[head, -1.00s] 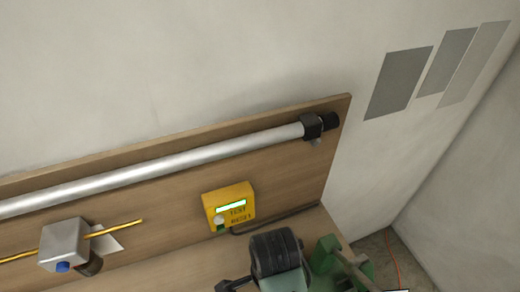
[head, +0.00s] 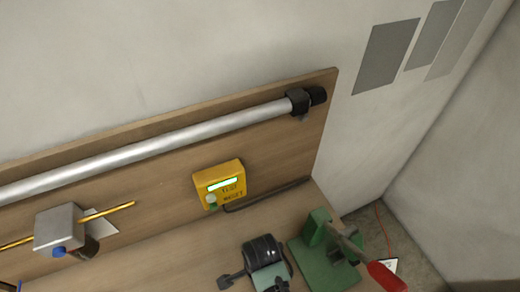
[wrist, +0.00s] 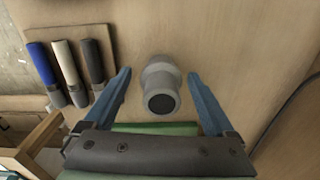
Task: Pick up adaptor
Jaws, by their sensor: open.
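The adaptor (wrist: 161,82) is a grey, stepped round piece with a dark open end. It shows in the wrist view over a pale wooden surface. My gripper (wrist: 158,74) is open, with one blue finger to the left of the adaptor and one to the right. Clear gaps show on both sides, and nothing is held. I cannot tell how far below the fingertips the adaptor is. I cannot make out the adaptor in the head view, where the dark end of my arm shows low in the middle.
A green vise (head: 322,240) with a red handle (head: 387,276) stands at the bench's right end. A yellow test box (head: 220,185), a silver tube (head: 160,148) and a metal box (head: 60,228) are at the backboard. Several handled tools (wrist: 66,70) lie left in the wrist view.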

